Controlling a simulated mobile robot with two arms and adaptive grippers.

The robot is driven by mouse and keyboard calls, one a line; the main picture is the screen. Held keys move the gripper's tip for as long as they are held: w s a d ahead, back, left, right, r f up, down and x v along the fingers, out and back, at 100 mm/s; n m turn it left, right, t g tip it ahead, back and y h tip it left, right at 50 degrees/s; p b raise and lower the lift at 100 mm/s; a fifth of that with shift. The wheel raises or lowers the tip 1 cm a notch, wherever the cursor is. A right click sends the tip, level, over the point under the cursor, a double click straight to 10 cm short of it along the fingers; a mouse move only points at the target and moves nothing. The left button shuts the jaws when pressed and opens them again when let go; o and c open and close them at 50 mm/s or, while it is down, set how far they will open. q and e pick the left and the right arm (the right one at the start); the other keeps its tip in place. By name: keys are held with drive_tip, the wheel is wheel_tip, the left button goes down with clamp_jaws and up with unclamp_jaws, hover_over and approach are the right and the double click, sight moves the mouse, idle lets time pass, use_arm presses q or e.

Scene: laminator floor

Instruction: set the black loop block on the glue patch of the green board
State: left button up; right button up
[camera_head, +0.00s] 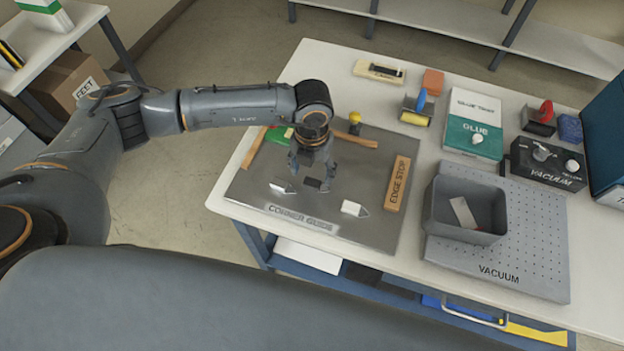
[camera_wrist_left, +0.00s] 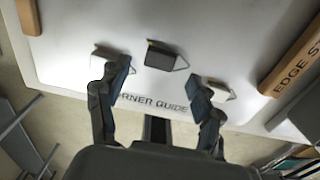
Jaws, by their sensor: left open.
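The black loop block (camera_head: 313,184) sits on the grey mat (camera_head: 262,178) between two white blocks. In the left wrist view the black loop block (camera_wrist_left: 160,56) lies ahead of the fingertips, with a thin wire loop at its right side. My left gripper (camera_head: 311,174) is open and empty, pointing down over the block; it also shows in the left wrist view (camera_wrist_left: 158,78), fingers apart. The green board (camera_head: 277,136) lies at the mat's far left, partly hidden by my arm. I cannot make out its glue patch. My right gripper is not in view.
White blocks (camera_head: 281,187) and (camera_head: 354,208) flank the black one closely. A wooden edge stop (camera_head: 398,183) stands on the mat's right. A yellow-knobbed tool (camera_head: 355,122) is behind. A grey bin (camera_head: 465,208) sits on the vacuum plate (camera_head: 535,235).

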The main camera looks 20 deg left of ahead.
sight(312, 182)
use_arm(q)
drive_tip(key=shift+f+p, duration=0.65)
drive_tip(key=shift+f, duration=1.3)
drive_tip(key=c, duration=1.1)
drive_tip(key=shift+r, duration=0.1)
